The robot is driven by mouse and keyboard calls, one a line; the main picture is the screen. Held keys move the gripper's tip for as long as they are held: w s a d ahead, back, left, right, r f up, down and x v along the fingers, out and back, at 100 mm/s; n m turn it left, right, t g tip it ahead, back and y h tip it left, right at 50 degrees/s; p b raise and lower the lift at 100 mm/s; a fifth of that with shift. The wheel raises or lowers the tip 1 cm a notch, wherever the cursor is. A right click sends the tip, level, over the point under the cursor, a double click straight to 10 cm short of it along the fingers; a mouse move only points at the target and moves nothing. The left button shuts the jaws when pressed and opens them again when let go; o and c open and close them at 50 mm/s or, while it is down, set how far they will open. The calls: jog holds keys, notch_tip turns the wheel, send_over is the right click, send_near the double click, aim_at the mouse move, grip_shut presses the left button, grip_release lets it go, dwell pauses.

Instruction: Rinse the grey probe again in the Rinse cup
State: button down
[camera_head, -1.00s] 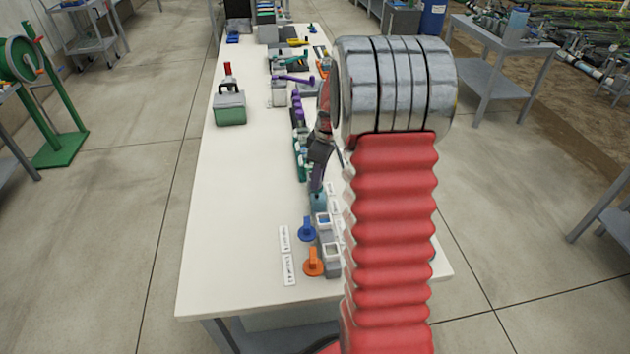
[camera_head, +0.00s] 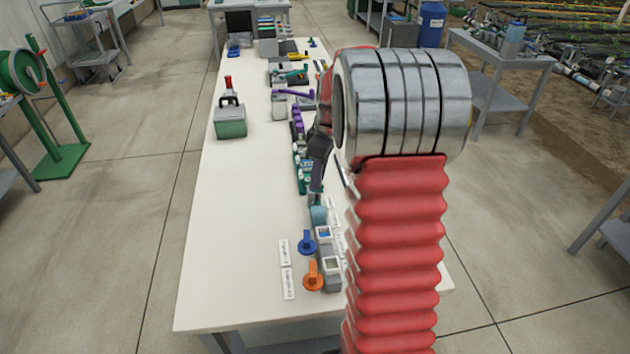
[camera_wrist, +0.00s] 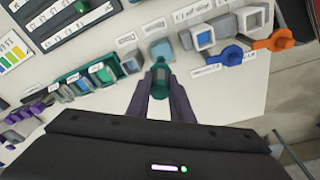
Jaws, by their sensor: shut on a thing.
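My gripper (camera_wrist: 160,92) is shut on a small dark teal piece with a paler grey-green middle (camera_wrist: 160,76). This is the only probe-like thing I see in the jaws, and its lower end cannot be made out. A pale blue-grey cup (camera_wrist: 162,51) stands just beyond the held piece in the wrist view. In the head view my gripper (camera_head: 316,187) points down just above this cup (camera_head: 318,215). I cannot tell whether the held piece is inside the cup or apart from it. The labels are too small to read.
Two grey holders with square openings (camera_head: 324,234) stand beside the cup, with a blue handled piece (camera_head: 307,242) and an orange one (camera_head: 312,276) near them. A row of small coloured containers (camera_wrist: 103,72) runs along the other side.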

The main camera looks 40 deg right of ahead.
jog(key=shift+r, duration=0.8)
